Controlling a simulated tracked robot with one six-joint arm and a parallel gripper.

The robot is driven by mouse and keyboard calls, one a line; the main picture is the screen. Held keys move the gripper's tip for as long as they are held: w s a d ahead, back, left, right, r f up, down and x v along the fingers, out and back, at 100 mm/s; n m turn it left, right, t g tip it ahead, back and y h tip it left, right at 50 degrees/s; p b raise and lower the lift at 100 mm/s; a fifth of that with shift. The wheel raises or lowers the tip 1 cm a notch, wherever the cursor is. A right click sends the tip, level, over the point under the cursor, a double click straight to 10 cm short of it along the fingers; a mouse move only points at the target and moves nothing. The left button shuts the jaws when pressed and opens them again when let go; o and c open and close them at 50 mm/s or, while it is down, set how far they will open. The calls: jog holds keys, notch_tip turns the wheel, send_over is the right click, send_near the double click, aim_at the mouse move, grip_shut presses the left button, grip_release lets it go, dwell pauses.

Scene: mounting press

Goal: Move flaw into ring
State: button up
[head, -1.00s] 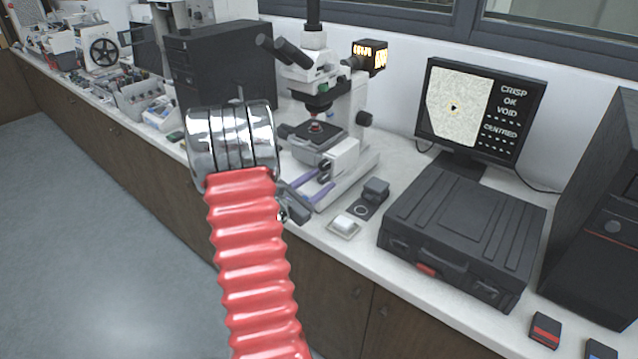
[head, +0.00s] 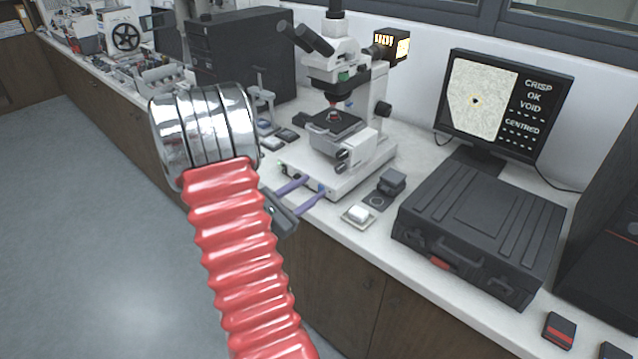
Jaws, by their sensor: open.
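The monitor (head: 505,105) shows a pale speckled image with a small dark flaw (head: 475,100) near its middle. My gripper (head: 314,185) has two purple fingers, spread apart and empty. It is at the front of the microscope base, below and left of the stage knobs (head: 343,161), apparently clear of them.
A black case (head: 480,225) lies right of the microscope. A dark computer tower (head: 240,55) stands behind left. The floor in front is free.

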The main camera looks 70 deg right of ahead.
jog(key=v, duration=0.2)
jog(key=shift+w+a, duration=0.1)
jog(key=shift+a, duration=0.15)
jog(key=shift+f, duration=0.1)
dwell(1.9)
